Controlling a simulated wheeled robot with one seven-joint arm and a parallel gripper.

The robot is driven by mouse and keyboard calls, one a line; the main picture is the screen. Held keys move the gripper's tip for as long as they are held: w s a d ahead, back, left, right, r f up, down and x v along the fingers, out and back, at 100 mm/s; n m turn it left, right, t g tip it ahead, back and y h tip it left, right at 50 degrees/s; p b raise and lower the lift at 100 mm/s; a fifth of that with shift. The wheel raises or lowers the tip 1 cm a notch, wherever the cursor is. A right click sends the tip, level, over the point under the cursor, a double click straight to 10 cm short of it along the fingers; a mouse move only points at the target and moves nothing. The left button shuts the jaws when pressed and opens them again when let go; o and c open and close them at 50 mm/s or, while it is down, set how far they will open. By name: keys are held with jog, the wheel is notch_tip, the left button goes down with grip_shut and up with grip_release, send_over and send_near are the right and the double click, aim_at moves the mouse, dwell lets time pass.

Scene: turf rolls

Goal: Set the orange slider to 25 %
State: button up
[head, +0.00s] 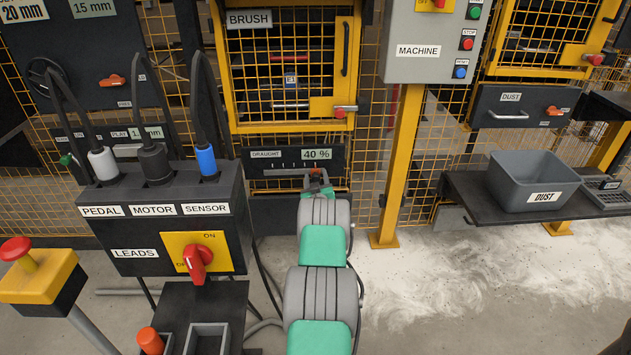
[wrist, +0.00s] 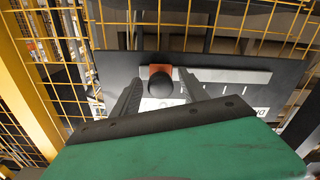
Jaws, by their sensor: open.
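The orange slider (wrist: 160,70) with its round black knob shows in the wrist view at one end of a pale slot on a dark panel. In the head view a small orange part of it (head: 316,171) shows just above my gripper, below the DRAUGHT panel's (head: 262,166) display (head: 317,154), which reads 40 %. My gripper (wrist: 161,84) is open, with one finger on each side of the knob. I cannot tell whether either finger touches it. In the head view my gripper (head: 317,185) is partly hidden behind my own arm.
The yellow mesh BRUSH door (head: 290,70) is above the panel. A dark box (head: 165,215) with cables and a red switch (head: 197,262) stands left of my arm. A yellow post (head: 397,170) and a grey DUST bin (head: 533,182) are to the right. Dusty floor lies between.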

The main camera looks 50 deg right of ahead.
jog(key=shift+a, duration=0.1)
jog(key=shift+c, duration=0.4)
grip_shut()
dwell(0.8)
